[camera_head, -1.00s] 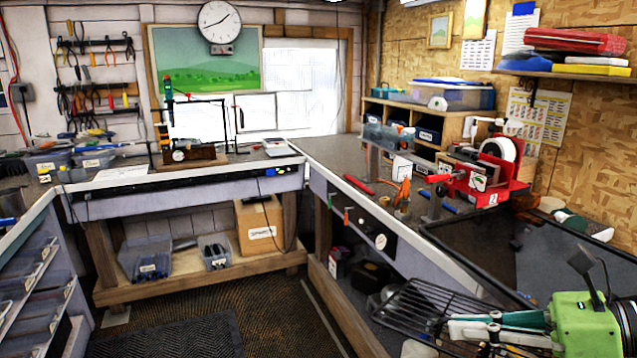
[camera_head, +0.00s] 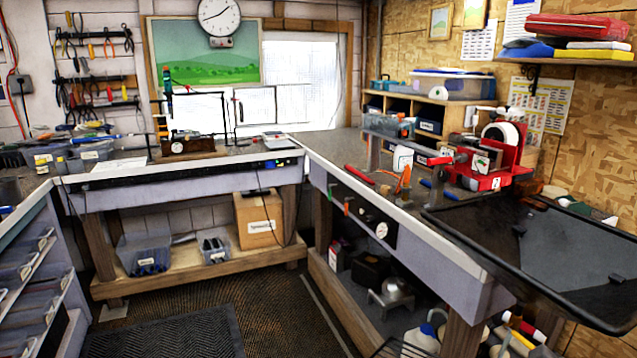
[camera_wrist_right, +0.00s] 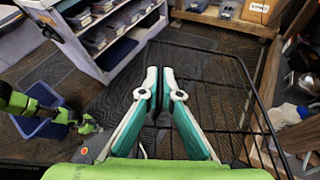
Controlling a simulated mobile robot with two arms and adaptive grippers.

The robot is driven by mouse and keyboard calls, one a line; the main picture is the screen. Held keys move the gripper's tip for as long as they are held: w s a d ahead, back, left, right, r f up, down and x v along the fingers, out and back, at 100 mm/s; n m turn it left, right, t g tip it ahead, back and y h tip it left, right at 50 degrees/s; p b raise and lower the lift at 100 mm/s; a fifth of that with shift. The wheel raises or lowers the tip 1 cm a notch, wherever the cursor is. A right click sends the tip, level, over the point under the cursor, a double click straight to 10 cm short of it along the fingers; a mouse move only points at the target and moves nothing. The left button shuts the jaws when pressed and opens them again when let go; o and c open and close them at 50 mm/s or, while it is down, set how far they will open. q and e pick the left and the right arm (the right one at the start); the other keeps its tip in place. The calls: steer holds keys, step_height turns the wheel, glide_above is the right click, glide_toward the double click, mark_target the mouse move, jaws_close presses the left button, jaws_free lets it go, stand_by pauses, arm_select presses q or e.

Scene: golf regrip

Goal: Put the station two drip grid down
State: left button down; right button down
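The drip grid, a black wire rack (camera_wrist_right: 250,110), is in the right wrist view. Only a corner of it (camera_head: 398,348) shows at the bottom of the head view. My right gripper (camera_wrist_right: 160,72), with teal and white fingers, is closed on one edge of the grid and holds it over the floor, in front of the right bench. A red machine marked 2 (camera_head: 490,175) stands on that bench. A wide black tray (camera_head: 565,255) lies in front of it and looks empty of any grid. A green part of my left arm shows in the right wrist view; its fingers cannot be made out.
A blue bin (camera_wrist_right: 38,112) stands on the floor at the left of the wrist view. Bottles and jugs (camera_head: 510,340) stand under the right bench. The middle floor is open.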

steer(key=shift+s+d+f+m+t+h, duration=0.15)
steer(key=shift+d+f+m+t, duration=0.1)
steer(key=shift+d+f, duration=0.25)
steer(key=shift+s+d+f+m+t+h, duration=0.15)
steer(key=shift+d+f+t, duration=0.1)
steer(key=shift+f, duration=0.4)
steer(key=shift+w, duration=0.1)
steer(key=shift+r, duration=0.15)
